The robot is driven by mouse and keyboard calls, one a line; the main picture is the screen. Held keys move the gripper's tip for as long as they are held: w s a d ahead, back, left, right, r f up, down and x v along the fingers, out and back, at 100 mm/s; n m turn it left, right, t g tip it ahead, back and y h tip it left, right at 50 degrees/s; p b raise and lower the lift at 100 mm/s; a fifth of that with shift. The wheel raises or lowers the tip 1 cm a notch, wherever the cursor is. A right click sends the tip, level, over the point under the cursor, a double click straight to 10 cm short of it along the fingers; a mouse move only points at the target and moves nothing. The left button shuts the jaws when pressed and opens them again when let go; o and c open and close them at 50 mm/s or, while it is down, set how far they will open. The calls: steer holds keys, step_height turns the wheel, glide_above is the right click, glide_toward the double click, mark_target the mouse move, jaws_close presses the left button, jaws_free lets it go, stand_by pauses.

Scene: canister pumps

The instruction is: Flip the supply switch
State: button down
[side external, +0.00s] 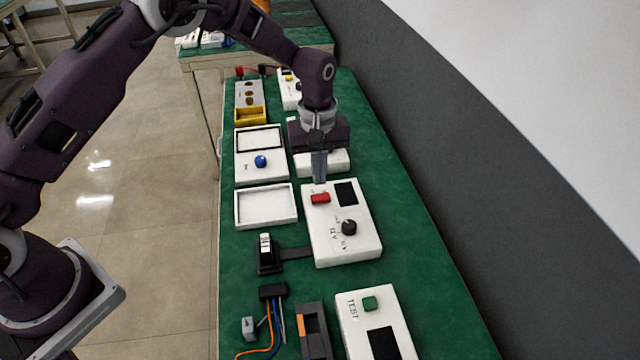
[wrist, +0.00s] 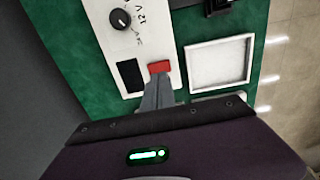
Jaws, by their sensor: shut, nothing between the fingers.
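The supply box (side external: 357,250) is white and lies on the green bench mat, with a red rocker switch (side external: 320,198), a dark display window (side external: 346,193) and a black knob (side external: 349,227). My gripper (side external: 319,181) points down at the box's far edge, just behind the red switch. Its fingers are together and empty. In the wrist view the fingertips (wrist: 160,80) lie close to the red switch (wrist: 159,67), with the dark window (wrist: 131,75) to the left and the knob (wrist: 121,18) above. I cannot tell whether the fingertips touch the switch.
A white empty tray (side external: 266,206) is left of the box. A black device (side external: 267,253) and a white box with a green button (side external: 370,303) sit nearer. A white panel with a blue knob (side external: 260,161) is farther back. A grey wall borders the bench's right side.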

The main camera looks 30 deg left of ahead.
mark_target(325, 196)
step_height(325, 196, up, 10)
steer(key=shift+f, duration=0.1)
steer(key=f, duration=0.9)
steer(key=w+d+f, duration=0.1)
steer(key=f, duration=0.4)
stand_by(0.5)
steer(key=shift+w+d+f, duration=0.1)
steer(key=shift+f, duration=0.15)
